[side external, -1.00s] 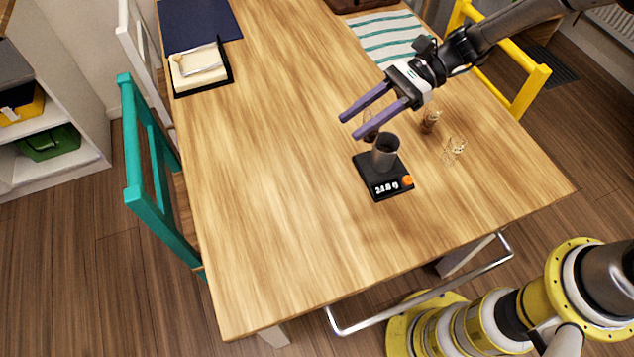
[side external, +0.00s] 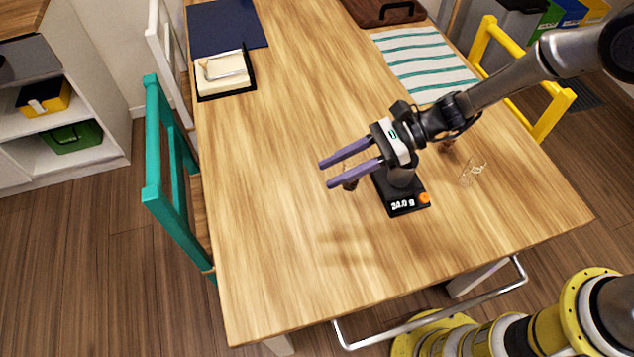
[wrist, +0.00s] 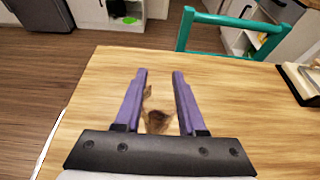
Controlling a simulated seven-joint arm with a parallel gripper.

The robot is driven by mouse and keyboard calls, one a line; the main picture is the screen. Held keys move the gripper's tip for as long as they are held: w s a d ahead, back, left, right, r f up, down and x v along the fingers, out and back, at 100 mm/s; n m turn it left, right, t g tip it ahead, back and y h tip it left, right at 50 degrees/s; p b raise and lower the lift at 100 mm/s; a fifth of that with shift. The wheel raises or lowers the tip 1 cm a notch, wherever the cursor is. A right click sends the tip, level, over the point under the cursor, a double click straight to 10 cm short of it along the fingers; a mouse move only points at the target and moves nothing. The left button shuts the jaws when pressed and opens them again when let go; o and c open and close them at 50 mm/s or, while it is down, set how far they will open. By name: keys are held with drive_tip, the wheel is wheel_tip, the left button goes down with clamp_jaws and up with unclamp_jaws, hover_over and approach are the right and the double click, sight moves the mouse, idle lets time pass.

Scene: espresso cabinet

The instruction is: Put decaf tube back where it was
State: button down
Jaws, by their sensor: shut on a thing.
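My gripper (side external: 323,174) is over the table, left of the black scale, with its purple fingers pointing left. It is shut on a small clear tube with dark brown contents (side external: 350,183). The tube also shows between my fingers in the wrist view (wrist: 157,121), its glass hard to make out. No label is readable, so I cannot confirm that it is the decaf. A second tube with brown contents (side external: 447,146) stands right of my wrist, partly hidden. A clear glass piece or holder (side external: 472,174) is near it; its shape is hard to tell.
A dark grey cup (side external: 402,177) stands on the black scale (side external: 408,207), partly hidden by my gripper. A tray with cream contents (side external: 225,76), a navy mat (side external: 228,27) and a striped cloth (side external: 425,62) lie farther back. The left and front table (side external: 280,240) are clear.

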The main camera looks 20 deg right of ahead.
drive_tip(key=w+a+f, duration=0.1)
drive_tip(key=f, duration=0.1)
drive_tip(key=w+a+f, duration=0.1)
drive_tip(key=f, duration=0.1)
drive_tip(key=w+a+f, duration=0.1)
drive_tip(key=f, duration=0.1)
drive_tip(key=shift+w, duration=0.2)
drive_tip(key=shift+f, duration=1.35)
drive_tip(key=shift+f, duration=0.15)
drive_tip(key=shift+c, duration=2.4)
unclamp_jaws()
